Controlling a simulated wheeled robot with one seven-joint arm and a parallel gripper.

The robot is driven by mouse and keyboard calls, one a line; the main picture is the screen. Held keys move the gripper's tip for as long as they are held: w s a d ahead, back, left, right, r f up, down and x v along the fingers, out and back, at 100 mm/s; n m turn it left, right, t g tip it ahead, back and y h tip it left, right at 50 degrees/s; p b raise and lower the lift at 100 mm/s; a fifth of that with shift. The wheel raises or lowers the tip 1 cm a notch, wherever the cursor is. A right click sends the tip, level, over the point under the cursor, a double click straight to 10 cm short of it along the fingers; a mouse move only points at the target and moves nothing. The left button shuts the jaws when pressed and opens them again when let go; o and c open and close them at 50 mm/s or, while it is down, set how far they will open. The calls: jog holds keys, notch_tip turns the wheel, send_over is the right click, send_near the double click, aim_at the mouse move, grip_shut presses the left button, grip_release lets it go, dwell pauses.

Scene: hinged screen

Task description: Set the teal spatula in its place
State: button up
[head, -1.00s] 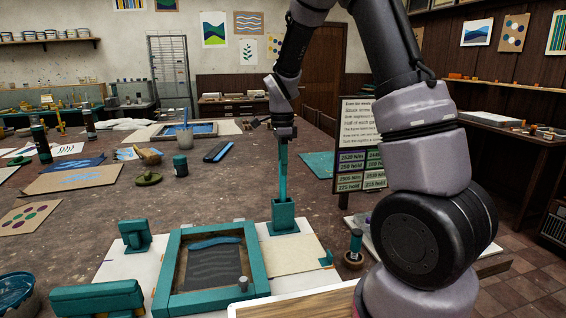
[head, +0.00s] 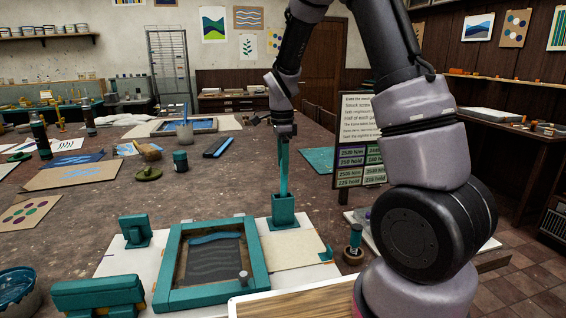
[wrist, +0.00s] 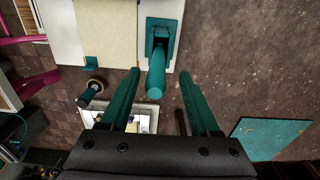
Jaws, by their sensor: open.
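The teal spatula (head: 284,172) stands nearly upright, with its lower end inside a square teal holder (head: 283,210) to the right of the screen frame. In the wrist view its round handle end (wrist: 156,84) points toward the camera, above the holder (wrist: 163,28). My gripper (head: 282,132) is directly at the top of the spatula. In the wrist view my gripper (wrist: 160,75) is open, with the handle end between its two teal fingers and a gap visible on each side. The spatula's lower end is hidden inside the holder.
The teal hinged screen frame (head: 256,268) lies left of the holder on a white board. A small tool in a round wooden stand (head: 353,252) and a dark sign (head: 361,157) stand to the right.

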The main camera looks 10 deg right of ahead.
notch_tip(320, 180, up, 11)
jog(key=shift+a+f, duration=0.15)
jog(key=shift+f, duration=0.05)
jog(key=shift+r, duration=0.1)
jog(key=shift+s+r, duration=0.1)
jog(key=shift+r, duration=0.05)
jog(key=s+d+r+n+t, duration=0.2)
jog(key=s+r+n, duration=0.1)
jog(key=s, duration=0.4)
jog(key=s+d+r+n+t+y, duration=0.1)
jog(key=s+d+r+n+t, duration=0.1)
jog(key=s+r+n, duration=0.2)
jog(key=s+d+r+n+t+y, duration=0.1)
jog(key=s+d+r+n+t, duration=0.1)
jog(key=s+n, duration=0.5)
jog(key=shift+s+r+t, duration=0.6)
jog(key=shift+s+r, duration=0.65)
jog(key=shift+s, duration=1.2)
